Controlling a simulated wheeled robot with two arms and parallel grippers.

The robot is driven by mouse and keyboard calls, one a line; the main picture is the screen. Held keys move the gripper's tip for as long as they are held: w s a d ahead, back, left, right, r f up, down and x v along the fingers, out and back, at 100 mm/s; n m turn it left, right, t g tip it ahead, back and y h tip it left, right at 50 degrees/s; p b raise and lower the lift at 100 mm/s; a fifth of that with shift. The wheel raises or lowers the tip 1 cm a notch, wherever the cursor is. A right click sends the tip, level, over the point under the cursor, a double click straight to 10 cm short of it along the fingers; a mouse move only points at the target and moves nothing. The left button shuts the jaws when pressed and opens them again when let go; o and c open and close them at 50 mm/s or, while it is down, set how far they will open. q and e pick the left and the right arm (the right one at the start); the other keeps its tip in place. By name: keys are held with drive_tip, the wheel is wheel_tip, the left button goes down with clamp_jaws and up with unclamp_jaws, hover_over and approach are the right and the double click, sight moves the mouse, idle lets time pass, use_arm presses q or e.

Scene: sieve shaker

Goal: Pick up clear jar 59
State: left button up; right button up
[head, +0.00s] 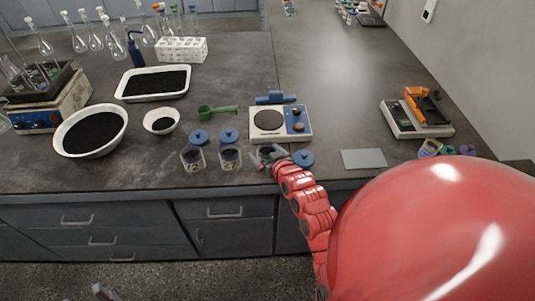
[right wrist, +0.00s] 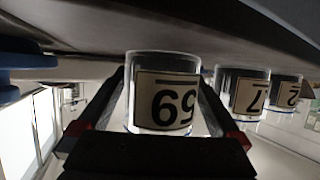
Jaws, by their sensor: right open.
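Clear jar 59 (right wrist: 163,100) stands between the two dark fingers of my right gripper (right wrist: 163,88) in the right wrist view, which is upside down. Its white label reads 59. The fingers are open, one on each side; whether they touch the glass I cannot tell. In the head view my right gripper (head: 272,160) is at the jar (head: 266,151) near the counter's front edge and partly hides it. A small grey piece at the bottom edge of the head view may be my left gripper (head: 104,291); its jaws cannot be made out.
Two similar jars, a middle one (head: 230,158) and a left one (head: 193,159), stand left of jar 59. Blue lids (head: 303,158) lie nearby. Bowls and a white tray (head: 130,90) are left.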

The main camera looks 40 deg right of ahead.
drive_tip(key=shift+w+f, duration=0.25)
drive_tip(key=shift+w, duration=0.25)
drive_tip(key=c, duration=1.4)
drive_tip(key=shift+r, duration=0.1)
